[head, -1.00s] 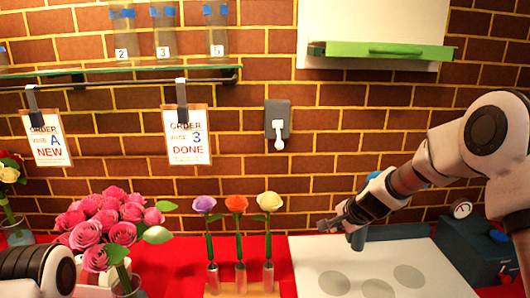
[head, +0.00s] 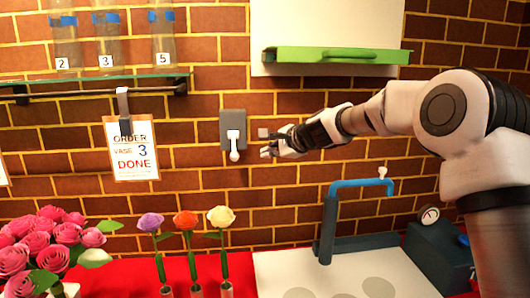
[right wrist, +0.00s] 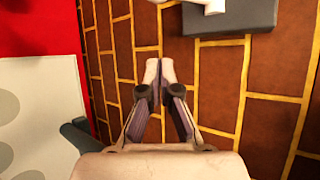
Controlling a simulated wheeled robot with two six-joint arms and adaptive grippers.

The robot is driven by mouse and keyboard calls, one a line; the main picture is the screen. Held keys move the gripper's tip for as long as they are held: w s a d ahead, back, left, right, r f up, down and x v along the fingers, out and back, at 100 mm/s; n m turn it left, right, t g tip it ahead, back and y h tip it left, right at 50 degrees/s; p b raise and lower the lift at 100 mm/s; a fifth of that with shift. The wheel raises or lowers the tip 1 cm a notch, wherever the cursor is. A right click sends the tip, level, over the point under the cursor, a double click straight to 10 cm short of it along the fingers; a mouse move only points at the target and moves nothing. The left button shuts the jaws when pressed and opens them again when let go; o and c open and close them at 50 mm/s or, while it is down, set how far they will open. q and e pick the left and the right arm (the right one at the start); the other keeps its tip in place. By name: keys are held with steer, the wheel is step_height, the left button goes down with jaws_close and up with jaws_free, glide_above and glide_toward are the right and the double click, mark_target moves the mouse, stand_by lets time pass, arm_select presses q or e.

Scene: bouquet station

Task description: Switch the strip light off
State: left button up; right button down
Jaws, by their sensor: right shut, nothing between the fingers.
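The wall switch is a dark grey plate (head: 233,121) on the brick wall with a white lever (head: 234,146) hanging down from its middle. The plate also shows at the top of the right wrist view (right wrist: 235,17), with part of the white lever (right wrist: 207,5) cut off by the frame edge. My right gripper (head: 267,143) is just right of the switch, apart from the lever. In the right wrist view its fingertips (right wrist: 160,71) are together and empty. The strip light itself is not in view. My left gripper is not in view.
A green ledge (head: 335,55) sits above my right arm. An order card (head: 132,150) hangs left of the switch. Roses in several colours stand below. The wall around the switch is clear.

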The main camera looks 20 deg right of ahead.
steer(key=p+x, duration=0.1)
steer(key=x, duration=0.7)
steer(key=g+p, duration=0.1)
steer(key=p, duration=1.3)
glide_toward(234, 146)
steer(key=shift+w, duration=1.8)
steer(key=shift+a, duration=0.35)
